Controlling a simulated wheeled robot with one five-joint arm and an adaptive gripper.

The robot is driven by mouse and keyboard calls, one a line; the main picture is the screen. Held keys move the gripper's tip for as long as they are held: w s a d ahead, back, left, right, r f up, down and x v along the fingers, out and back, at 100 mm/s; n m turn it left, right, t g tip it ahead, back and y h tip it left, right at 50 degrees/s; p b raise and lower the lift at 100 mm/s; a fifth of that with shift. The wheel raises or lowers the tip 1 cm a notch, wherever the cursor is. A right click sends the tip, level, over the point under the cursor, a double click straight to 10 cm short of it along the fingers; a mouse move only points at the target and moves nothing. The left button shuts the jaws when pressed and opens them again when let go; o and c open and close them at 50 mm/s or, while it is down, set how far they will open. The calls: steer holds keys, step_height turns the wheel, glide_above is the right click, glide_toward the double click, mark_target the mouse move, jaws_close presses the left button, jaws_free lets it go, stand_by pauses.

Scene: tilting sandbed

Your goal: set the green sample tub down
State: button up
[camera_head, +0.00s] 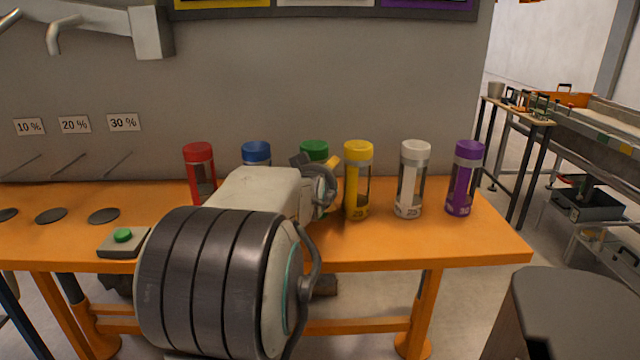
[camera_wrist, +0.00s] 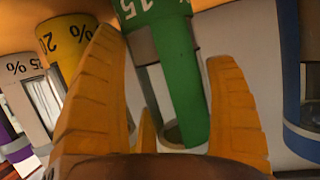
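The green sample tub (camera_head: 314,150) is in the row on the orange bench. In the head view only its green cap shows clearly; my arm hides most of its body. In the wrist view the picture is turned over, and the tub (camera_wrist: 178,75) shows a green band, a "15" label and clear wall between my fingers. My gripper (camera_wrist: 165,48) has its yellow fingers spread on both sides of the tub, with narrow gaps seeming to show beside it. Contact is hard to judge. The tub's foot is hidden in the head view, so I cannot see whether it touches the bench.
A blue tub (camera_head: 256,152) and a red tub (camera_head: 199,165) stand left; yellow (camera_head: 357,180), white (camera_head: 410,180) and purple (camera_head: 465,178) tubs stand right. A green-button box (camera_head: 122,242) and dark discs (camera_head: 104,215) lie left on the bench (camera_head: 470,240).

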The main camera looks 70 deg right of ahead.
steer(key=shift+o, duration=1.1)
steer(key=shift+r+p, duration=0.2)
steer(key=shift+p, duration=0.1)
steer(key=v, duration=1.2)
steer(key=shift+w+f, duration=0.1)
